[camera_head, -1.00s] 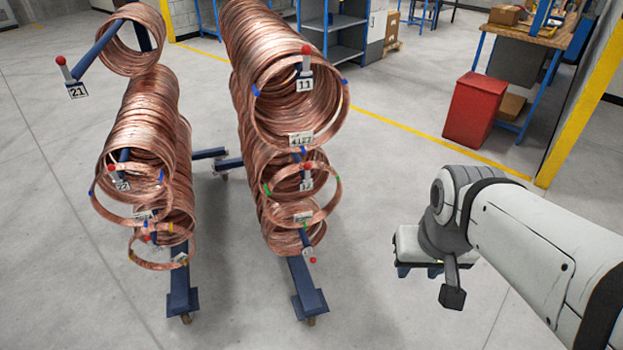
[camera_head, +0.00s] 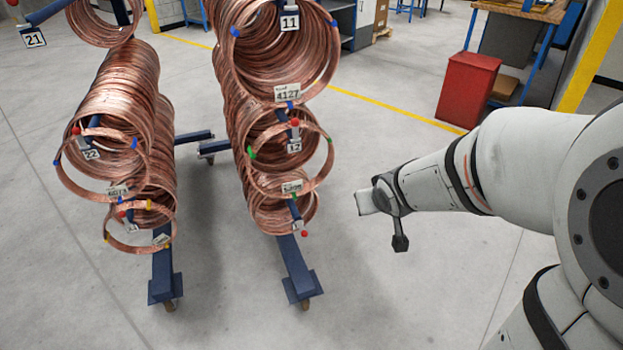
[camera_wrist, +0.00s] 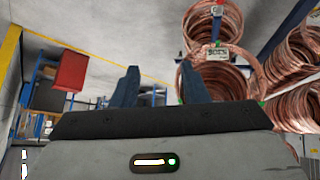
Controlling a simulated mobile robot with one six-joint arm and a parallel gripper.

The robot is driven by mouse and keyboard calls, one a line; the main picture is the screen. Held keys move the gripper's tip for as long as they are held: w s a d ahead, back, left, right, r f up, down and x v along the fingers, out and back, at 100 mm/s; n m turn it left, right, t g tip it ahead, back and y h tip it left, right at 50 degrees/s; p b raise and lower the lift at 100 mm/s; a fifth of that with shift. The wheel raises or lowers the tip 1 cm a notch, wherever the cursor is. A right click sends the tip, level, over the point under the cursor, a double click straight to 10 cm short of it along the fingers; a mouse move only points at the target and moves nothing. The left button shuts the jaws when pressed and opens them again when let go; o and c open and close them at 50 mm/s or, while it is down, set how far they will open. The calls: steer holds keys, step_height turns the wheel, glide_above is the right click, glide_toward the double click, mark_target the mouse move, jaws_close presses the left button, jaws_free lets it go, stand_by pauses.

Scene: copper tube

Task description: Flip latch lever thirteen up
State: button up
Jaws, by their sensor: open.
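The lowest lever on the right-hand rack, which I take for lever thirteen (camera_head: 297,213), hangs from the rack's end with its red knob (camera_head: 304,234) low. Its tag is too small to read surely. Copper coils hang just above it. My gripper (camera_wrist: 158,84) shows two blue fingers standing apart with nothing between them. In the wrist view a tagged copper coil (camera_wrist: 218,72) lies beyond the right finger.
Lever 12 (camera_head: 294,135) and lever 11 (camera_head: 289,20) sit higher on the same rack. Another coil rack (camera_head: 125,100) stands to the left. Blue rack feet (camera_head: 303,287) reach out over the floor. A red bin (camera_head: 468,90) is at the back right. Floor in front is clear.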

steer(key=w+a+f+n+t+y+b, duration=0.1)
steer(key=w+f+b, duration=0.2)
steer(key=f, duration=0.2)
steer(key=w+a+f+n+t+b, duration=0.1)
steer(key=w+f+b, duration=0.15)
steer(key=f, duration=0.25)
steer(key=n+t+y+b, duration=0.45)
steer(key=y+b, duration=0.35)
steer(key=b, duration=0.9)
glide_toward(304, 234)
step_height(304, 234, down, 2)
steer(key=w+a, duration=0.1)
steer(key=w, duration=0.2)
steer(key=shift+m+t+y, duration=0.25)
steer(key=shift+y, duration=0.05)
steer(key=b+x, duration=0.1)
steer(key=x, duration=0.6)
steer(key=shift+w+a+r+b, duration=0.15)
steer(key=shift+a+b, duration=0.1)
steer(key=shift+b, duration=0.15)
